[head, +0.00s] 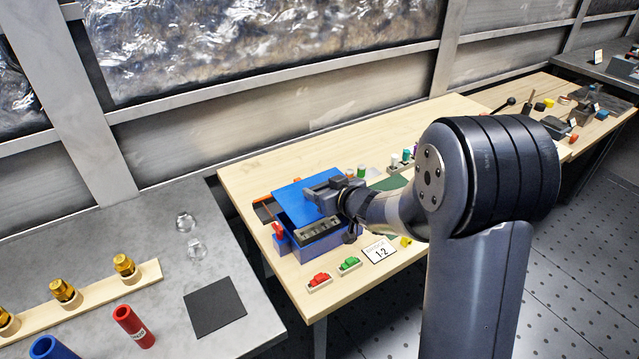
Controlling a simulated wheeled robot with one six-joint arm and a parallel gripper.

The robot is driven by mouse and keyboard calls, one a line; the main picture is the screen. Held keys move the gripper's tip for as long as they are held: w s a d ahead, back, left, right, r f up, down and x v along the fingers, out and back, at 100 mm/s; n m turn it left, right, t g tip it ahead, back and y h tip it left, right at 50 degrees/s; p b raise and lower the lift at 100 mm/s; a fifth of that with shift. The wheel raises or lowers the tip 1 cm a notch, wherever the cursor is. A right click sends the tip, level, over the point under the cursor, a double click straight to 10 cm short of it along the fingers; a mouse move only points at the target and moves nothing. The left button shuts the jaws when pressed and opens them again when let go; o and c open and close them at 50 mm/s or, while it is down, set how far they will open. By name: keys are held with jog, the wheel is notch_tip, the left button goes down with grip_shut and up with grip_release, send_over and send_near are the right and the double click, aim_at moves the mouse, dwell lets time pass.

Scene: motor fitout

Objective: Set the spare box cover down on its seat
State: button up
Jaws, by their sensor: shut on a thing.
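A blue box (322,243) stands on the wooden table, with grey parts showing inside its open front side. The flat blue box cover (292,196) is over the back part of the box, and looks tilted. My gripper (314,194) is shut on the cover near its right side. The fingertips are small here, and the exact grip is hard to see. I cannot tell whether the cover touches the box. My arm hides the area right of the box.
Small coloured cylinders (361,171) stand behind my gripper. The wooden table (262,166) is clear at its back left. A grey bench (160,235) adjoins on the left.

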jog(key=shift+r, duration=0.1)
jog(key=b, duration=0.5)
send_over(324, 228)
jog(key=shift+w+f, duration=0.15)
jog(key=shift+f, duration=2.8)
jog(key=shift+f, duration=0.8)
jog(key=o, duration=1.4)
jog(key=shift+c, duration=0.2)
jog(key=shift+f, duration=0.1)
jog(key=v, duration=1.1)
jog(key=shift+a, duration=0.1)
